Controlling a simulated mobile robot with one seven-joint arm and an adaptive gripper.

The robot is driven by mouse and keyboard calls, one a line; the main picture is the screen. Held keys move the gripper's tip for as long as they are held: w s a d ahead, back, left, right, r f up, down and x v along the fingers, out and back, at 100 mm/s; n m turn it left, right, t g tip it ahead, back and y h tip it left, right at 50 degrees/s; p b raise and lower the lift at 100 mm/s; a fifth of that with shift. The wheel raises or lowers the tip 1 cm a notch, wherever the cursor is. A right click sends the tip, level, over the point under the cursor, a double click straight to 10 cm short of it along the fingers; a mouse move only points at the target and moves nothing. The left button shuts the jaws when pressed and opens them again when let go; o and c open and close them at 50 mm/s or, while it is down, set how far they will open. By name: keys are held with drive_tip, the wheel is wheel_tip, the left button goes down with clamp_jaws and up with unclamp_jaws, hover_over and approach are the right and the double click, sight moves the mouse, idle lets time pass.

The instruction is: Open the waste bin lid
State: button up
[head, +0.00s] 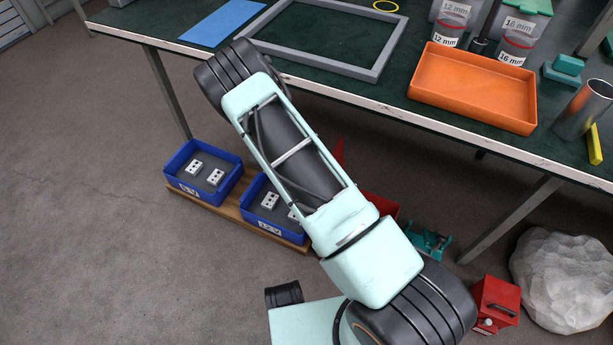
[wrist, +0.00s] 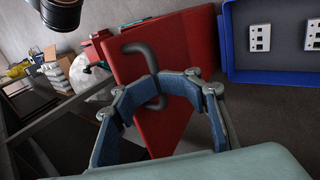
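The red waste bin (head: 379,206) stands under the front of the workbench, mostly hidden behind my arm in the head view. Another red piece (head: 339,151) shows beyond my arm, and I cannot tell if it is lid or body. In the wrist view a broad red panel (wrist: 188,42) of the bin carries a dark curved handle (wrist: 138,48). My gripper (wrist: 157,84) has its blue-padded fingers bent inward, with the tips close on both sides of the handle bar. It appears shut on the handle. How far the lid is open cannot be made out.
Blue bins (head: 229,189) with white parts stand on a low wooden board left of the waste bin. A red box (head: 495,303) and a pale rock (head: 565,280) lie at right. The workbench edge (head: 440,129) and its legs are close above and around. Floor at left is free.

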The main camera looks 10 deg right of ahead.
drive_tip(key=w+a+b, duration=0.4)
drive_tip(key=w+a, duration=0.3)
drive_tip(key=a, duration=0.3)
drive_tip(key=shift+w+r+b, duration=0.15)
drive_tip(key=shift+r+b, duration=0.2)
drive_tip(key=shift+r, duration=0.05)
idle(0.8)
wheel_tip(320, 180, up, 10)
idle(0.8)
